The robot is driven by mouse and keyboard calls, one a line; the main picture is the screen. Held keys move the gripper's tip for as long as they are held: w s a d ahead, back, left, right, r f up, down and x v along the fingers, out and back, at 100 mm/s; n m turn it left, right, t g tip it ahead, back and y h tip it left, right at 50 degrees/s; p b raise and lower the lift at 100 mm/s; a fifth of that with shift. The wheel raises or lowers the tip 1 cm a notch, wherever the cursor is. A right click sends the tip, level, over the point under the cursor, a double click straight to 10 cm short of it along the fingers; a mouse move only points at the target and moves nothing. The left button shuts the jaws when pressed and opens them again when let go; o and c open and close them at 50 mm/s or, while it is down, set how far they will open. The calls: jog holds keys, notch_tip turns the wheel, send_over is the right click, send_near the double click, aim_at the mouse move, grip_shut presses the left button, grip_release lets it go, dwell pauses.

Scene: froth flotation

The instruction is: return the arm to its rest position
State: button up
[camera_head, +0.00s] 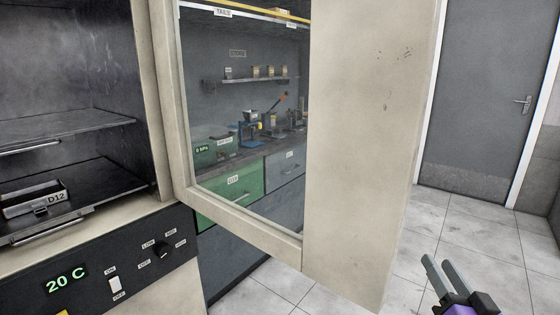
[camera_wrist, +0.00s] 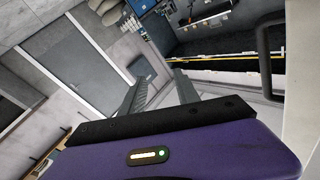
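My gripper (camera_head: 438,261) is at the lower right of the head view, above the tiled floor and to the right of the open oven door (camera_head: 360,150). Its two grey fingers stand apart with nothing between them. In the wrist view my gripper (camera_wrist: 161,76) also shows both fingers spread and empty, with the purple body below. Most of my arm is out of the head view.
The open oven (camera_head: 80,130) at left holds a tray labelled D12 (camera_head: 35,198). A dark door handle (camera_wrist: 265,60) is close on the wrist view's right. A workbench with a green drawer (camera_head: 232,187) shows through the door window. Floor (camera_head: 480,225) at right is clear.

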jog(key=s+a+f+n+g+p, duration=0.1)
jog(key=s+a, duration=0.3)
jog(key=s, duration=1)
jog(key=s+a+f+n+g+p, duration=0.1)
jog(key=s+a+p, duration=0.3)
jog(key=s, duration=1)
jog(key=s+a+f+n+g+p, duration=0.2)
jog(key=s+a, duration=0.2)
jog(key=s, duration=1.1)
jog(key=shift+a+p, duration=0.35)
